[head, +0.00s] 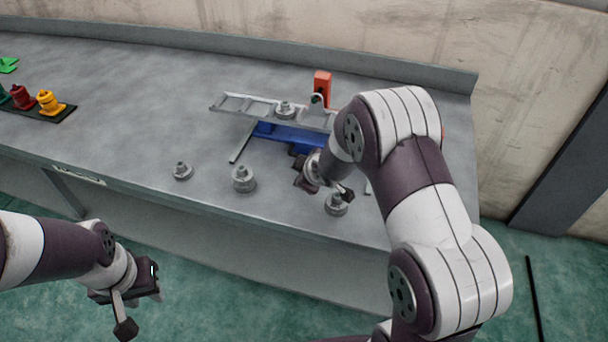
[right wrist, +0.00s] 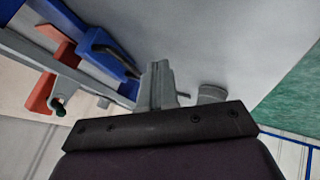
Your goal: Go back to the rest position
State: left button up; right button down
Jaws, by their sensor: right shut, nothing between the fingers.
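My left gripper (head: 126,322) hangs in front of the bench at the lower left, above the green floor, away from the parts. The picture does not show clearly how far apart its fingers are. My right gripper (head: 346,194) is over the front right of the bench, close above a round grey metal part (head: 336,207). In the right wrist view its grey fingers (right wrist: 157,86) are together with nothing between them. I cannot tell whether they touch the part. My right forearm hides some of the bench's right end.
A grey rail frame (head: 240,103) with a blue base (head: 290,134) and an orange block (head: 322,82) stands behind the right gripper. Round metal parts (head: 243,179) (head: 182,171) lie along the front. Colored pieces (head: 50,104) stand at the left. The bench middle (head: 150,115) is clear.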

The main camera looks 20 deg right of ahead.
jog(key=s+r+m+g+p, duration=0.2)
jog(key=s+r+m, duration=0.3)
jog(key=s, duration=0.7)
jog(key=s+r+m+g+p, duration=0.2)
jog(key=s+r+m+g, duration=0.2)
jog(key=s, duration=0.8)
jog(key=shift+r+m+g+h, duration=0.4)
jog(key=shift+r, duration=0.4)
